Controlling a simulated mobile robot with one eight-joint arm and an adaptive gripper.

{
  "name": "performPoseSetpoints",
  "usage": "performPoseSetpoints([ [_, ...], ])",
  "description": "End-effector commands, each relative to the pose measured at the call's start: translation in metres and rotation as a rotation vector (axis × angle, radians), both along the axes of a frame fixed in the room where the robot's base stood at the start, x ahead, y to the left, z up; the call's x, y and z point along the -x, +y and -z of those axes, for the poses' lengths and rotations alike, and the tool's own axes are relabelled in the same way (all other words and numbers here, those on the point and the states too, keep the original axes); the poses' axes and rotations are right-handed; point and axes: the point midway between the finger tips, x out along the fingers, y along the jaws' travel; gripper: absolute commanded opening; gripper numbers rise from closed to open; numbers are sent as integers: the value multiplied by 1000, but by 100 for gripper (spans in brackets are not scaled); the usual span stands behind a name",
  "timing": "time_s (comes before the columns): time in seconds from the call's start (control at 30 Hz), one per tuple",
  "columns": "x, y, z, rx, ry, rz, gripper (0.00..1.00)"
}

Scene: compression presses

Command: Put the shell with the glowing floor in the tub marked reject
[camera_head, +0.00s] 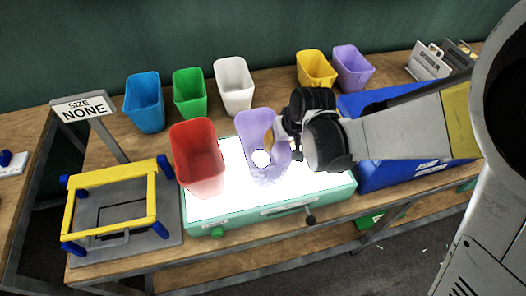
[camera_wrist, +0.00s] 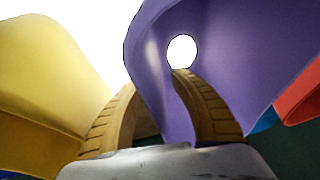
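A purple shell (camera_head: 249,124) stands on the lit panel, with a bright round spot low inside it. In the wrist view this purple shell (camera_wrist: 255,65) fills the right side, with a glowing white circle in it. My gripper (camera_head: 272,137) reaches its rim from the right; in the wrist view its yellow ridged fingers (camera_wrist: 157,82) stand apart, one on each side of the shell's wall. The fingers look open; contact is unclear. A large blue tub (camera_head: 372,178) sits to the right, partly behind my arm; its white label is unreadable, and no reject mark can be read.
A red shell (camera_head: 197,158) stands close left on the glowing panel (camera_head: 226,208). Blue (camera_head: 144,104), green (camera_head: 189,95), white (camera_head: 233,86), yellow (camera_head: 316,71) and another purple (camera_head: 353,70) shells line the back. A yellow frame press (camera_head: 118,196) and a "SIZE NONE" sign (camera_head: 84,108) stand left.

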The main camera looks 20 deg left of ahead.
Motion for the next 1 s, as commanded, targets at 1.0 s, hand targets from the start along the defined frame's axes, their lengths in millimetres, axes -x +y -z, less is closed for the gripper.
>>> performPoseSetpoints([
  [1.0, 0, 0, 3, 0, 0, 0, 0],
])
